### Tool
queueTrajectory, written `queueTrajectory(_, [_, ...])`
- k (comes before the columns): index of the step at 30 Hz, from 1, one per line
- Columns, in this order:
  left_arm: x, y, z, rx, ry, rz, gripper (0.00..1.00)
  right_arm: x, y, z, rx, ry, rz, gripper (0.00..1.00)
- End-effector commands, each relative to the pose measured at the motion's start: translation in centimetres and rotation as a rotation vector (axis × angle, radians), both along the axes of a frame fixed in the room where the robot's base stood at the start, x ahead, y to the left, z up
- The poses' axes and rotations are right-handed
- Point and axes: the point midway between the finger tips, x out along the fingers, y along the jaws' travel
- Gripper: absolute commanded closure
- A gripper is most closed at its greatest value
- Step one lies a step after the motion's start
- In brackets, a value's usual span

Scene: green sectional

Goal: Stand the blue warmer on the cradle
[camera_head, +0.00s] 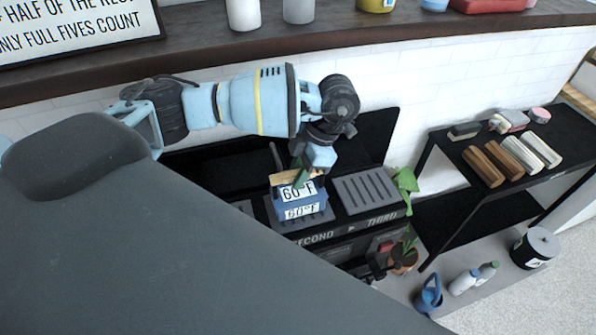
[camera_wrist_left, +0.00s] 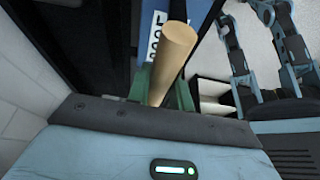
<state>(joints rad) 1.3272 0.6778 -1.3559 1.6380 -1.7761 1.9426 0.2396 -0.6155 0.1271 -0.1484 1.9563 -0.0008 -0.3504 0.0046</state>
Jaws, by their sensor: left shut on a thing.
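The blue warmer (camera_head: 303,212) has a white "60°F" label and a light wooden handle. My left gripper (camera_head: 300,180) is shut on the handle from above. In the left wrist view the round wooden handle (camera_wrist_left: 174,58) lies between the green fingers, with the blue body (camera_wrist_left: 144,45) and label beyond it. The warmer looks upright, over the grey middle pad above the word "SECOND" on the black stand (camera_head: 345,232). I cannot tell whether it touches the pad. The ribbed pad above "THIRD" (camera_head: 367,192) is empty. No thing is clearly recognisable as the cradle. My right gripper is not visible.
A black shelf (camera_head: 520,150) at the right holds several rolls. A blue watering can (camera_head: 428,296), bottles and a black canister (camera_head: 535,248) stand lower right. A dark ledge (camera_head: 200,55) runs behind my arm.

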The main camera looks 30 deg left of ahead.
Motion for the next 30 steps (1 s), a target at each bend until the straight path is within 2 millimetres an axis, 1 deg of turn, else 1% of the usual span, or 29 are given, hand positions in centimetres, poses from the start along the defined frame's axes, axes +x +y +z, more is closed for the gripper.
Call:
queueTrajectory(1, [0.1, 0.0, 0.2, 0.000, -0.004, 0.000, 1.00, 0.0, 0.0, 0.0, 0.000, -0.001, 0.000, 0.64])
queueTrajectory(5, [0.1, 0.0, 0.0, 0.000, -0.002, 0.001, 1.00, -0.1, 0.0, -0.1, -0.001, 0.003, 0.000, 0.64])
queueTrajectory(6, [0.0, 0.0, -0.2, 0.001, -0.001, 0.001, 0.76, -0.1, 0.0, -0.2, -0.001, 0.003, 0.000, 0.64])
queueTrajectory(10, [0.0, 0.0, -0.2, 0.001, -0.001, 0.001, 0.59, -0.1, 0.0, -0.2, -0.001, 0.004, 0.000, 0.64])
queueTrajectory(11, [0.0, 0.0, -0.2, 0.001, -0.001, 0.001, 0.57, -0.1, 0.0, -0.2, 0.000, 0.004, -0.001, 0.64])
queueTrajectory(19, [0.0, 0.0, -0.1, 0.000, 0.000, 0.001, 0.57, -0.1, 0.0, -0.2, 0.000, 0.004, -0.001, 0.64])
queueTrajectory(23, [0.2, -0.2, 0.5, -0.001, -0.001, 0.000, 0.57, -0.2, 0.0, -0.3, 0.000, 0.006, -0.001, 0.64])
queueTrajectory(26, [0.6, -0.5, 1.7, 0.000, -0.001, 0.000, 0.57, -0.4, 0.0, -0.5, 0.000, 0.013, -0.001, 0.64])
queueTrajectory(30, [1.5, -1.2, 4.5, 0.000, -0.004, 0.000, 0.57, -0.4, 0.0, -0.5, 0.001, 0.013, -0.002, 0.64])
